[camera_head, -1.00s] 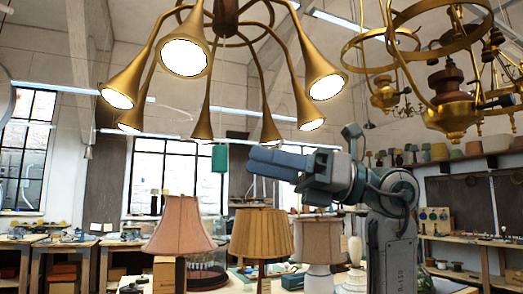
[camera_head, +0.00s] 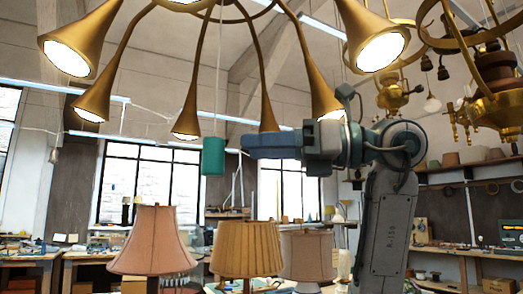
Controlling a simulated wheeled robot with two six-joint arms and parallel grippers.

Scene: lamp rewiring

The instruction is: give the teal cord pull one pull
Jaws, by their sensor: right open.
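The teal cord pull (camera_head: 213,156) is a small cylinder hanging on a thin cord below the brass chandelier (camera_head: 262,70). My right gripper (camera_head: 246,144) comes in from the right and its blue fingers point left at the pull. In the picture the fingertips lie just right of the pull, with a narrow gap between. The fingers overlap from this side, and nothing is seen held in them. I cannot tell the depth between fingertips and pull. My left gripper is not in view.
A pink lampshade (camera_head: 153,240), a pleated tan lampshade (camera_head: 246,248) and a beige lampshade (camera_head: 306,254) stand below the pull and my right arm. Other brass chandeliers (camera_head: 500,95) hang at the upper right. The air left of the pull is clear.

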